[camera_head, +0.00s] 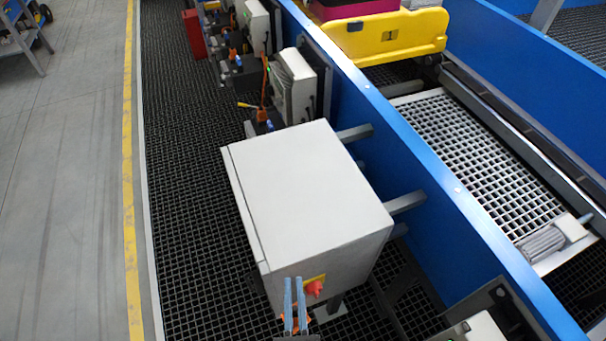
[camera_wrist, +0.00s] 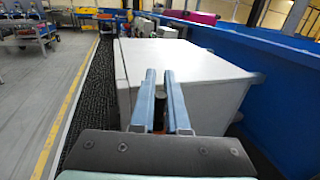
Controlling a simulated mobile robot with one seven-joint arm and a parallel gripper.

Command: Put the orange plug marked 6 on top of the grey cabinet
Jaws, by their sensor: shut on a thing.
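The grey cabinet (camera_head: 300,190) stands in the middle of the head view, its flat top bare. It also fills the centre of the wrist view (camera_wrist: 190,62), straight ahead of my gripper. My gripper (camera_head: 294,282) is low in front of the cabinet's near face, its two blue fingers close together; they also show in the wrist view (camera_wrist: 161,74). Orange parts, seemingly the orange plug (camera_head: 306,321), show beside the fingers, which are shut on it. The fingers hide most of it, and no 6 can be read. In the wrist view only a dark reddish bit shows between the fingers.
A red rotary switch (camera_head: 315,288) on a yellow plate sits on the cabinet's near face, beside the fingers. A blue conveyor wall (camera_head: 420,165) runs along the right. Smaller boxes (camera_head: 297,85) with cables stand behind. Open floor (camera_head: 65,190) lies left of the yellow line.

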